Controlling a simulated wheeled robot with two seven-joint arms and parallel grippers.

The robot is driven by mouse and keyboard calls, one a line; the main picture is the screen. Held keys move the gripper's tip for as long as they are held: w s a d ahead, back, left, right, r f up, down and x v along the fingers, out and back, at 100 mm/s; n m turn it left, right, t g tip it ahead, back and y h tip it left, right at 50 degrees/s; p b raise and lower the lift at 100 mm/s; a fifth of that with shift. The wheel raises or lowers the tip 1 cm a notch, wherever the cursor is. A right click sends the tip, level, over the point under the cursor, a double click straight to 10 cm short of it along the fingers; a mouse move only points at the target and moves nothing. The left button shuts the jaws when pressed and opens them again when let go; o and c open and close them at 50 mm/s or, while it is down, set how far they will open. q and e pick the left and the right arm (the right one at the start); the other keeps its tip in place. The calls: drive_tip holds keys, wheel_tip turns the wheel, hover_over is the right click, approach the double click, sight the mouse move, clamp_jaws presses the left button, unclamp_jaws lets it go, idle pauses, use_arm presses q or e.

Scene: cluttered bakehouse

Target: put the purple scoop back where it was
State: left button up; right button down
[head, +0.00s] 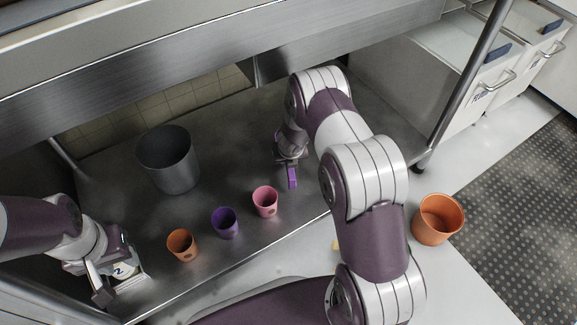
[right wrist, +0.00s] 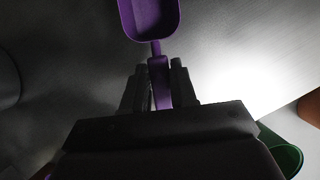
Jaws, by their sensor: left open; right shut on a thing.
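The purple scoop (right wrist: 150,18) is in my right gripper (right wrist: 160,88), which is shut on its handle; the scoop's bowl points away from the wrist. In the head view the right gripper (head: 291,158) is over the metal shelf (head: 225,125), and a purple part of the scoop (head: 292,178) shows below it. The rest is hidden by the gripper and arm. My left gripper (head: 103,284) is open at the lower left, close to a white block marked 2 (head: 128,271); I cannot tell if they touch.
An orange cup (head: 182,246), a purple cup (head: 225,223) and a pink cup (head: 265,202) stand along the shelf's front. A grey pot (head: 170,162) stands behind them. A large orange pot (head: 437,220) is at right. A green rim (right wrist: 287,157) shows in the wrist view.

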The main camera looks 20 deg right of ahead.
wheel_tip(320, 180, down, 4)
drive_tip(key=b, duration=0.3)
drive_tip(key=shift+f, duration=0.1)
drive_tip(key=shift+r, duration=0.2)
drive_tip(key=shift+f, duration=0.15)
drive_tip(key=c, duration=0.9)
unclamp_jaws()
drive_tip(key=p+v, duration=0.4)
drive_tip(key=v, duration=0.4)
drive_tip(key=shift+d, duration=0.1)
drive_tip(key=shift+f, duration=0.1)
